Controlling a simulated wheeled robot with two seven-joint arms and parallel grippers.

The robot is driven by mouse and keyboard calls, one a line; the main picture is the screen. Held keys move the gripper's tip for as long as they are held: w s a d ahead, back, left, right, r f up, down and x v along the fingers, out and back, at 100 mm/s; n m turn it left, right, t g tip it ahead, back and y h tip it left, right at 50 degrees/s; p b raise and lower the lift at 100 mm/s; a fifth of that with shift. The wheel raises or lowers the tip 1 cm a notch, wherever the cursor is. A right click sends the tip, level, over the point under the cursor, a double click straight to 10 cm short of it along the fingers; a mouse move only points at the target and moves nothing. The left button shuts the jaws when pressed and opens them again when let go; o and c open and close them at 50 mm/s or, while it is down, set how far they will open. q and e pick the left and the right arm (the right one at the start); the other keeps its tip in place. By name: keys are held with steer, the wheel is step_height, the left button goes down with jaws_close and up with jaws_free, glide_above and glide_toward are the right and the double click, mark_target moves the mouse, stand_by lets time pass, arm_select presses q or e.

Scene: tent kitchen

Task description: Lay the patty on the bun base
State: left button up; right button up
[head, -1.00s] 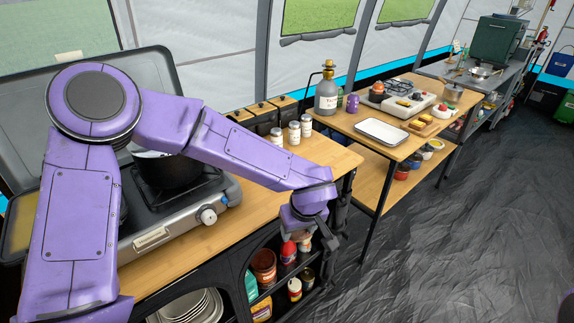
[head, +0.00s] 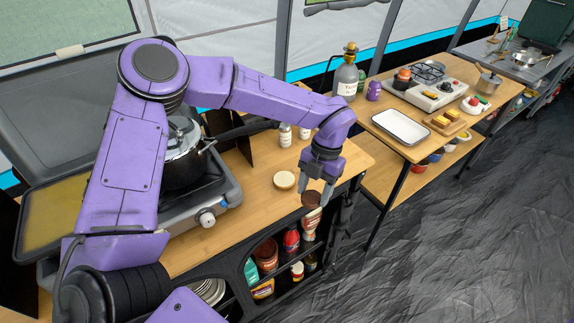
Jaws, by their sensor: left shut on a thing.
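The bun base (head: 284,180), a pale round disc, lies flat on the wooden counter top near its right end. My left gripper (head: 317,192) points down just right of the bun base, at the counter's front edge. It is shut on the brown round patty (head: 311,200), which shows at its fingertips, apart from the bun base in the picture. The patty's height above the counter is hard to tell. My right gripper is not in view.
A stove with a lidded pot (head: 183,165) stands left on the counter. White-capped jars (head: 285,135) stand behind the bun base. Under the counter are shelved bottles. A second table to the right holds a white tray (head: 400,127) and a burger board (head: 445,122).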

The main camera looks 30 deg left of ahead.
arm_select(q)
steer(key=p, duration=0.4)
glide_above(284, 179)
steer(key=shift+w+d+r, duration=0.1)
steer(key=shift+w+d, duration=0.2)
steer(key=shift+w, duration=0.05)
steer(key=shift+w+a, duration=0.1)
steer(key=shift+a, duration=0.2)
step_height(284, 179, down, 4)
steer(key=shift+r+p, duration=0.2)
steer(key=shift+p, duration=0.75)
steer(key=shift+f, duration=0.1)
steer(key=o, duration=1.1)
